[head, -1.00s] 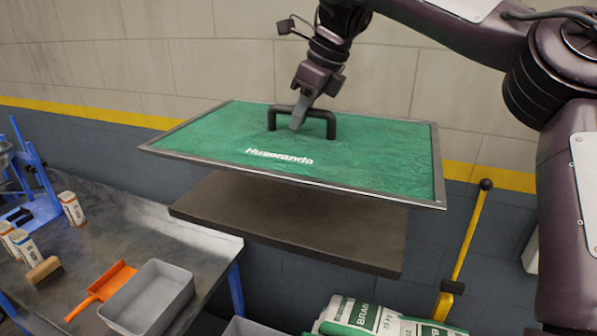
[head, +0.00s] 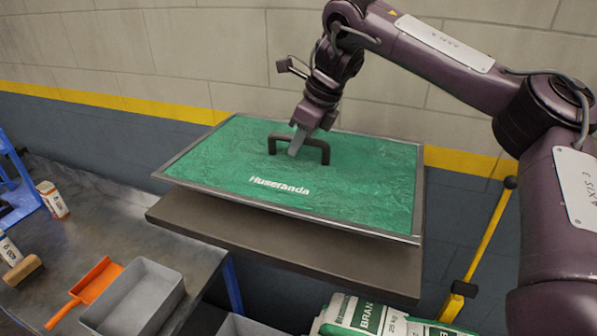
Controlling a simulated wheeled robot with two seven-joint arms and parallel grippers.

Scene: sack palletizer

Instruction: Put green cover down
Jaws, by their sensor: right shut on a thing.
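The green cover (head: 340,190) is a flat framed panel with white lettering and a black handle (head: 325,146) on top. It is just above or on a dark flat board (head: 290,240); I cannot tell whether they touch all along. The board shows past the cover's front and left edges. My right gripper (head: 297,145) is shut on the handle from above. The part of the handle behind the fingers is hidden. My left gripper is not in view.
Sacks (head: 375,318) lie below the board. A yellow lever (head: 487,235) stands at the right, before the wall.

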